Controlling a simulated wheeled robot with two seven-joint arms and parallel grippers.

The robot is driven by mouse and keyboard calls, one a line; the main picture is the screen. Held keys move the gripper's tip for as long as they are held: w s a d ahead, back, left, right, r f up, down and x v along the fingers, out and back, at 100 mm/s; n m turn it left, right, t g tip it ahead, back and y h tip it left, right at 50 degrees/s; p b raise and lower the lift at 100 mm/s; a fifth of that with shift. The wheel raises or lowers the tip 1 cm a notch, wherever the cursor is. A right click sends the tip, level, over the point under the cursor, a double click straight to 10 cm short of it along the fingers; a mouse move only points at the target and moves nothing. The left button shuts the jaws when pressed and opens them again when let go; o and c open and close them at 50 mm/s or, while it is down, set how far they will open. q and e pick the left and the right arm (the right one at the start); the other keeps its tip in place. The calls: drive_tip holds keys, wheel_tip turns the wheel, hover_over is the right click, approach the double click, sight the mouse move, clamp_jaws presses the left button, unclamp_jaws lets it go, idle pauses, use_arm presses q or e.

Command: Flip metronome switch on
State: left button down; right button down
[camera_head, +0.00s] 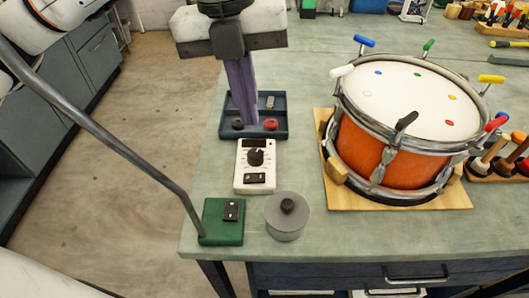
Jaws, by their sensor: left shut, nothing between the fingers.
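What looks like the metronome is a white box (243,183) near the table's left edge, with a dark display and a round black knob (256,157). A small black switch (256,178) sits on its front part; I cannot tell which way it is set. My left gripper (246,122) points down behind the white box, over a dark blue unit. Its purple fingers are together and empty. The fingertips are apart from the black switch. My right gripper is not in view.
The dark blue unit (279,127) carries a red knob and a grey switch. A green base (225,233) with a black switch and bent dark pole stands in front, beside a grey lidded pot (286,218). An orange drum (386,155) fills the right.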

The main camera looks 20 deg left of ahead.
use_arm(q)
drive_tip(key=shift+s, duration=0.1)
approach(263, 176)
drive_tip(key=f, duration=0.3)
drive_tip(key=f+p, duration=0.1)
drive_tip(key=f, duration=0.1)
drive_tip(key=shift+d, duration=0.3)
drive_tip(key=shift+d+f, duration=0.1)
drive_tip(key=shift+f, duration=0.6)
drive_tip(key=shift+f, duration=0.1)
